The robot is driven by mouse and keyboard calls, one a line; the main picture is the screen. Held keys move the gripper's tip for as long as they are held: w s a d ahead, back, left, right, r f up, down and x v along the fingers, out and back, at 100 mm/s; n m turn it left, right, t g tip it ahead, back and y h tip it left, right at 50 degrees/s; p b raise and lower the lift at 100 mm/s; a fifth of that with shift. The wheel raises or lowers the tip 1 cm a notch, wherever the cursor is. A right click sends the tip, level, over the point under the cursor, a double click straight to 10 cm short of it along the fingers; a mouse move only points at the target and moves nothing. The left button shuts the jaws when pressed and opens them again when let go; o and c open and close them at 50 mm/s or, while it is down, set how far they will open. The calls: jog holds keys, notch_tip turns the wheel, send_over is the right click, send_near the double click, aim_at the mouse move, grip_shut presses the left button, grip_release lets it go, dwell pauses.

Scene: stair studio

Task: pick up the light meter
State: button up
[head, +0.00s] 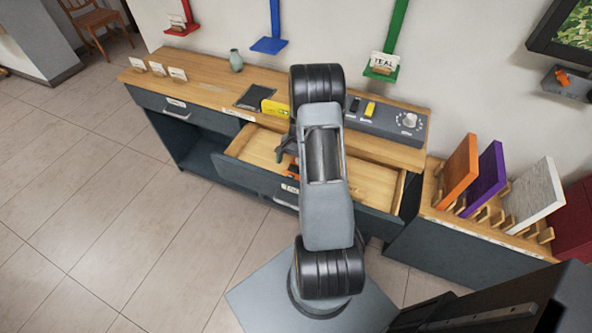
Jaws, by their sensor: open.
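I cannot tell for certain which thing is the light meter. A small orange and dark thing (292,171) lies in the open wooden drawer (255,146), partly hidden by my arm. My gripper (284,148) is over the left half of this drawer, close to the small orange thing. It is mostly hidden behind my arm, and only a dark, greenish finger part shows. It is open, and I see nothing held in it. Whether it touches the small thing cannot be told.
The counter (209,92) behind the drawer carries a yellow block (275,109), a vase (236,61), cards and a dark panel with a knob (409,121). At right, a rack (470,225) holds orange, purple and white boards. The floor at left is clear.

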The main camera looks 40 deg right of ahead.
aim_at(291, 176)
jog(key=shift+p+x, duration=0.3)
jog(key=shift+x, duration=2.9)
jog(key=c, duration=1)
jog(key=shift+c, duration=0.4)
jog(key=shift+r, duration=0.2)
